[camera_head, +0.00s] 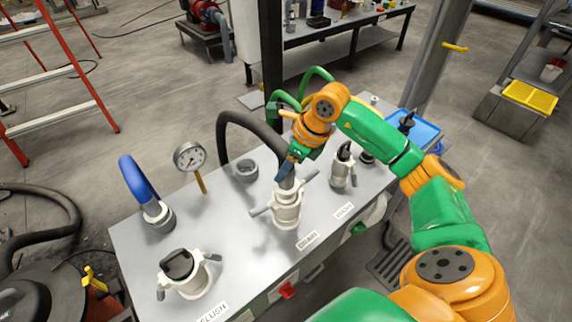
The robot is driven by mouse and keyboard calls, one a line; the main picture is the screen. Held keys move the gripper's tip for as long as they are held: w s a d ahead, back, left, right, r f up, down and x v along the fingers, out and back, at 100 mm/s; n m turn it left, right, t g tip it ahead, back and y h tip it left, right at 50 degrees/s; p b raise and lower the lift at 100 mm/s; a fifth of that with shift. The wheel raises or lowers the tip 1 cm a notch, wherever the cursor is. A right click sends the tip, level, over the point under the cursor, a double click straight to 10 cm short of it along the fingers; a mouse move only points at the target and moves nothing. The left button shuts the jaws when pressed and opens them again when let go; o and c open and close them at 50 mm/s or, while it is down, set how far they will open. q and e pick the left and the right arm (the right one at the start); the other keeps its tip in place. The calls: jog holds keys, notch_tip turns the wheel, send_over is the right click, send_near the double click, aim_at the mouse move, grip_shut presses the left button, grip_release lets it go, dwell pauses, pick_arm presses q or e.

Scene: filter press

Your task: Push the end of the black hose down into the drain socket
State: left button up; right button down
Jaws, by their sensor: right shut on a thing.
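The black hose (231,124) arches up from the metal bench top and comes down toward the drain socket. My right gripper (291,165) is shut on the black hose near its end, directly above the drain socket. The drain socket (286,211) is a pale upright fitting with side levers, behind the DRAIN label (307,240). The hose end is at the socket's mouth, but my gripper partly hides it, and I cannot tell how deep it sits. My left gripper is not in view.
A capped flush socket (186,272) stands at front left, and a wash socket (342,168) at right. A blue hose (135,178), a pressure gauge (189,157) and an open grey port (246,169) stand behind. A dark post (272,60) rises beyond the bench.

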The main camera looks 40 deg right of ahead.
jog(key=shift+f+b, duration=1.5)
jog(key=shift+f, duration=0.2)
jog(key=shift+r, duration=0.1)
jog(key=shift+c, duration=1.1)
grip_release()
jog(key=v, duration=0.7)
jog(key=shift+b, duration=0.3)
jog(key=shift+s, duration=0.1)
